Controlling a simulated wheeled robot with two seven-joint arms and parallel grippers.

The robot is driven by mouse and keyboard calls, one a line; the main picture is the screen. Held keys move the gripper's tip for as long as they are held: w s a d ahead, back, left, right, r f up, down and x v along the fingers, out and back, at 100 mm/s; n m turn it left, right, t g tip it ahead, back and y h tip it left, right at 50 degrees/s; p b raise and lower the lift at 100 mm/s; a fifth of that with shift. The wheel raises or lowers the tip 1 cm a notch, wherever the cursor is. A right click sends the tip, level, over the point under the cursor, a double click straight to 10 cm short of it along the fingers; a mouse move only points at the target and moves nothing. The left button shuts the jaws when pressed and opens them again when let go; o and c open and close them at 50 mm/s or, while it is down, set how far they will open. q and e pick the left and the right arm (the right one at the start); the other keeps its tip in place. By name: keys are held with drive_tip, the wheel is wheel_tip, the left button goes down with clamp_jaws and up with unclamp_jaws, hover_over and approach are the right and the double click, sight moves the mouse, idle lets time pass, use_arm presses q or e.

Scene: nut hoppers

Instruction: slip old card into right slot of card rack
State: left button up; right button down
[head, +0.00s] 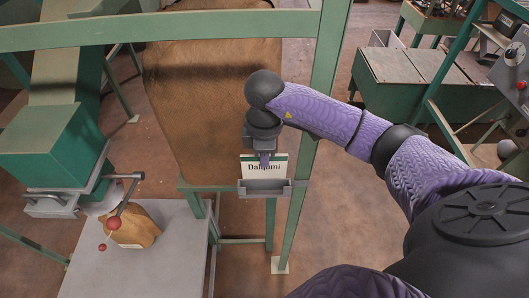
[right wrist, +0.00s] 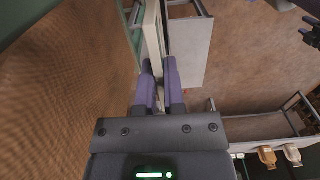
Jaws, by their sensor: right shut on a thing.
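My right gripper (head: 264,160) points down over the front of the brown hopper and is shut on a white card (head: 250,170) with a green top edge and the lettering "Dalgami". The card is upright. A small grey metal holder (head: 265,188) on the green frame is right below it; the card's lower edge meets or passes behind the holder's rim, and I cannot tell how deep it sits. In the right wrist view the fingers (right wrist: 158,82) close on the pale card (right wrist: 153,35), seen nearly edge-on. No two-slot card rack is clearly visible.
A green post (head: 322,85) stands just right of the gripper, and a green beam (head: 170,27) crosses above. The brown hopper surface (head: 205,95) lies behind. At left, a paper bag (head: 132,228) sits on a grey table (head: 165,265) under a green machine (head: 50,145).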

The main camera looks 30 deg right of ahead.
drive_tip(key=s+a+p, duration=0.5)
drive_tip(key=s+p, duration=0.1)
drive_tip(key=s, duration=0.2)
drive_tip(key=shift+s, duration=0.25)
